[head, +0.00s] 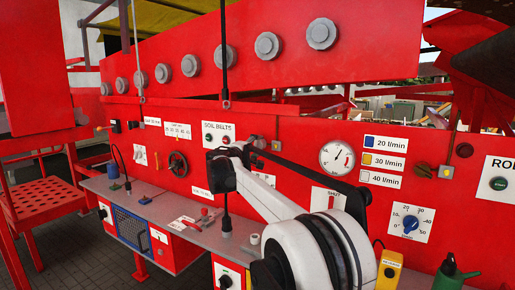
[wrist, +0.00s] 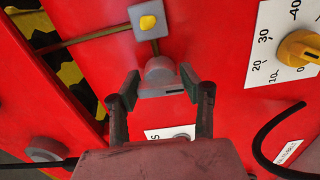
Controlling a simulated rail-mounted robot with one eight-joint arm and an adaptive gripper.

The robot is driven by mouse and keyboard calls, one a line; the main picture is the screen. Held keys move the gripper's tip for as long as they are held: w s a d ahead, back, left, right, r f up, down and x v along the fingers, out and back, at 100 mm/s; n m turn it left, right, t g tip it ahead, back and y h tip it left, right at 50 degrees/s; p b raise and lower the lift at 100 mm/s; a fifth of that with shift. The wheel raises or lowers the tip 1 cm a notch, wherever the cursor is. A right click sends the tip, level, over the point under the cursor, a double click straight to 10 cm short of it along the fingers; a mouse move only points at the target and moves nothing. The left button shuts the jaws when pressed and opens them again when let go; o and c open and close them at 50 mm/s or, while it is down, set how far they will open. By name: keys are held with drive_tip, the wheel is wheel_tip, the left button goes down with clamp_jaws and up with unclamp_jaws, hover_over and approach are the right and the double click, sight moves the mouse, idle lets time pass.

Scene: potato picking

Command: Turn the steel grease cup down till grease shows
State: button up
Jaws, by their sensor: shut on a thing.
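The steel grease cup (wrist: 160,74) is a grey round cap on the red panel, in the middle of the wrist view. My gripper (wrist: 161,77) has one dark finger on each side of it and is shut on it. Just beyond the cup is a small grey block (wrist: 148,20) with a rounded yellow spot on its face; a thin brass-coloured rod runs from it to the left. In the head view my gripper (head: 243,149) is at the red panel below the SOIL BELTS label, and the yellow-spotted block (head: 276,145) shows to its right. My gripper largely hides the cup there.
A yellow dial (wrist: 298,48) on a white scale plate is at the wrist view's right, with a black cable (wrist: 262,142) below it. In the head view a grey shelf (head: 160,208) with small items runs under the panel, and a round gauge (head: 337,157) is to the right.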

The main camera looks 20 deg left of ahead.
idle(0.3)
drive_tip(key=o, duration=1.2)
drive_tip(key=shift+s, duration=0.1)
drive_tip(key=s, duration=0.4)
drive_tip(key=s+a, duration=0.1)
drive_tip(key=s, duration=0.2)
drive_tip(key=s+a, duration=0.1)
drive_tip(key=s, duration=0.3)
drive_tip(key=shift+s+a, duration=0.1)
drive_tip(key=shift+s, duration=0.2)
